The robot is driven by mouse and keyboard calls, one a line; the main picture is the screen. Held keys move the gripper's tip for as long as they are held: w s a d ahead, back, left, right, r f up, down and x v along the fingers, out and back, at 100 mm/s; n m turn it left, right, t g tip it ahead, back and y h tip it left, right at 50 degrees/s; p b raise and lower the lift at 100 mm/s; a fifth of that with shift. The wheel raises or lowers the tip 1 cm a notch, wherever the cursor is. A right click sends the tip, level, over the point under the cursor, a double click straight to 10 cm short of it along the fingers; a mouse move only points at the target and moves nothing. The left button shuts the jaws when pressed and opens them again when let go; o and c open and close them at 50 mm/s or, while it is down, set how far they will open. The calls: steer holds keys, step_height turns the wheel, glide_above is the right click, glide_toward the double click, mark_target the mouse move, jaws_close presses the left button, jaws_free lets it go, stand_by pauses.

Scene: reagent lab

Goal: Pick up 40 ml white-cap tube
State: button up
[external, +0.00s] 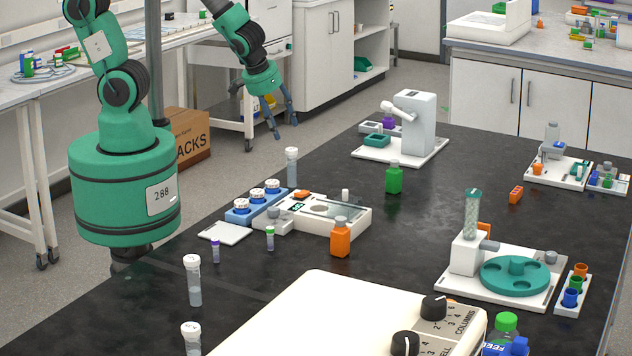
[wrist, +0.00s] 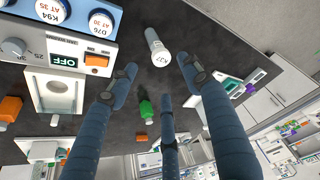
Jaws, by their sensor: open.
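A clear tube with a white cap (external: 292,167) stands upright on the black bench, behind the blue rack. In the wrist view its labelled white cap (wrist: 160,58) faces me, with its body beyond. My gripper (external: 285,128) is open and empty, above and beside this tube; in the wrist view the fingertips (wrist: 157,68) lie on either side of the cap, with no visible contact. Two more white-capped tubes (external: 194,280) (external: 191,338) stand at the front left of the bench. I cannot read a volume on any tube.
The blue rack (external: 240,212) with several white-capped vials and a white OFF-display device (external: 340,220) stand close to the tube. A green bottle (external: 394,179) and an orange bottle (external: 340,240) stand nearby. The bench middle is mostly clear.

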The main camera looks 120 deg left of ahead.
mark_target(290, 149)
steer(key=shift+b+x, duration=0.6)
steer(key=shift+x, duration=2.4)
steer(key=shift+f, duration=0.15)
steer(key=shift+b+x, duration=0.7)
steer(key=shift+x, duration=1.85)
steer(key=shift+s, duration=0.1)
steer(key=c, duration=0.7)
